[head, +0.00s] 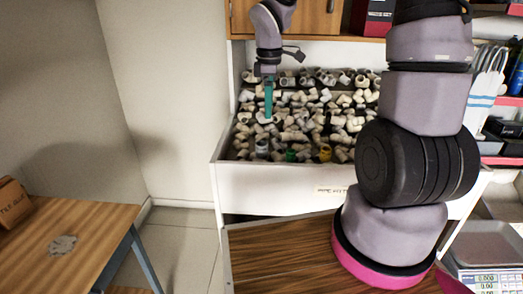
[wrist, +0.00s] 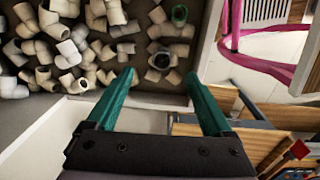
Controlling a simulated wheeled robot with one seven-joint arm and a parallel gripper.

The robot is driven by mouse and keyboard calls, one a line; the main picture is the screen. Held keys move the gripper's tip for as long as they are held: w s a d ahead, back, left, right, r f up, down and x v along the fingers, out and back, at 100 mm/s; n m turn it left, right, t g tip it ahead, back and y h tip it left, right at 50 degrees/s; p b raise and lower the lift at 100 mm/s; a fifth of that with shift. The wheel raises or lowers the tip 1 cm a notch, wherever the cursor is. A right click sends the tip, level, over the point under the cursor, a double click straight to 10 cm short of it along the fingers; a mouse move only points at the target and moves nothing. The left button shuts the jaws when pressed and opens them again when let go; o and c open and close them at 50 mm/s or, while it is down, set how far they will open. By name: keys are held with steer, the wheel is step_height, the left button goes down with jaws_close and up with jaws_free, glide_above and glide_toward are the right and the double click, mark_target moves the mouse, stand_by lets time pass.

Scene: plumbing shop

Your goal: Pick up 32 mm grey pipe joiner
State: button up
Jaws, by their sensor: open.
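A grey pipe joiner (head: 262,147) appears to stand upright near the front left of the fittings bin in the head view. In the wrist view, what looks like the same joiner (wrist: 162,61) shows its dark round opening just beyond the gap between my fingertips. My gripper (head: 268,118) has teal fingers pointing down over the left part of the bin. In the wrist view my gripper (wrist: 161,78) is open, with nothing between the fingers. The joiner's size marking cannot be read.
The white-walled bin (head: 270,188) holds many pale elbows and tees around the joiner. A wooden cabinet (head: 305,15) hangs above. A wooden table (head: 75,235) stands at left.

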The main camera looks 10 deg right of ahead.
mark_target(261, 145)
steer(key=f+n, duration=0.1)
steer(key=f, duration=0.3)
steer(key=a+f, duration=0.1)
steer(key=f, duration=0.4)
steer(key=a+f+n, duration=0.1)
steer(key=f, duration=0.4)
steer(key=shift+w+f+n+g, duration=0.25)
steer(key=shift+w+n+g, duration=0.05)
steer(key=shift+w+g, duration=0.1)
jaws_close()
